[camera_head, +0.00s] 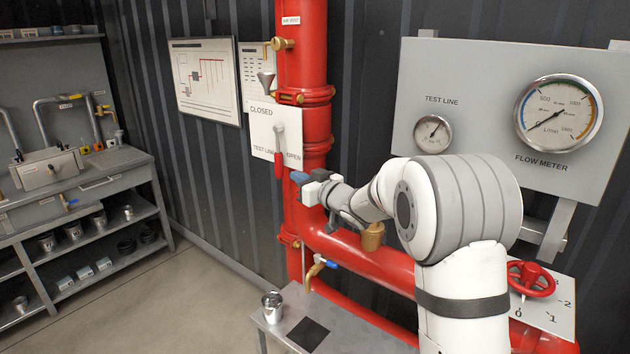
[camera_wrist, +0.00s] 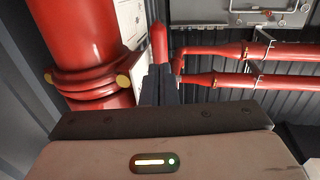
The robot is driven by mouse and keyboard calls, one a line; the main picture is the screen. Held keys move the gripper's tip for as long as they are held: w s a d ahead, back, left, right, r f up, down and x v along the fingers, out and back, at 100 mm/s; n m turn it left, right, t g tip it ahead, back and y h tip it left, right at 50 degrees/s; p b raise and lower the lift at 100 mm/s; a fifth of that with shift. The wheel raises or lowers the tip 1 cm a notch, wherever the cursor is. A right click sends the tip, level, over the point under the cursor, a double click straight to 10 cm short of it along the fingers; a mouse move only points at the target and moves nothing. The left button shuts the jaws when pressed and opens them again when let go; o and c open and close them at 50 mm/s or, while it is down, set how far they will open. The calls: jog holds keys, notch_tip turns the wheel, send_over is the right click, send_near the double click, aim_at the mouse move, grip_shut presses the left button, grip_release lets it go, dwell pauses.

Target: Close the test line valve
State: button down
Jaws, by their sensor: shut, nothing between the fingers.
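The test line valve lever has a grey arm and a red grip (camera_head: 279,165) that hangs straight down in front of a white plate (camera_head: 262,132). The plate reads CLOSED at its top and OPEN at its lower right. My gripper (camera_head: 297,177) is just right of the red grip and a little below its middle. In the wrist view my gripper (camera_wrist: 160,72) is shut, its dark fingers together with nothing between them. The red grip (camera_wrist: 158,42) shows just past the fingertips; whether they touch it I cannot tell.
A thick red vertical pipe (camera_head: 302,55) stands behind the plate. A small brass valve with a blue handle (camera_head: 318,267) is below. A metal cup (camera_head: 272,306) stands on a small grey table (camera_head: 290,330). A gauge panel (camera_head: 480,80) and red handwheel (camera_head: 531,279) are at right.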

aim_at(282, 168)
jog(key=p+x, duration=0.1)
jog(key=x, duration=0.4)
jog(key=shift+d, duration=0.2)
jog(key=shift+f, duration=0.1)
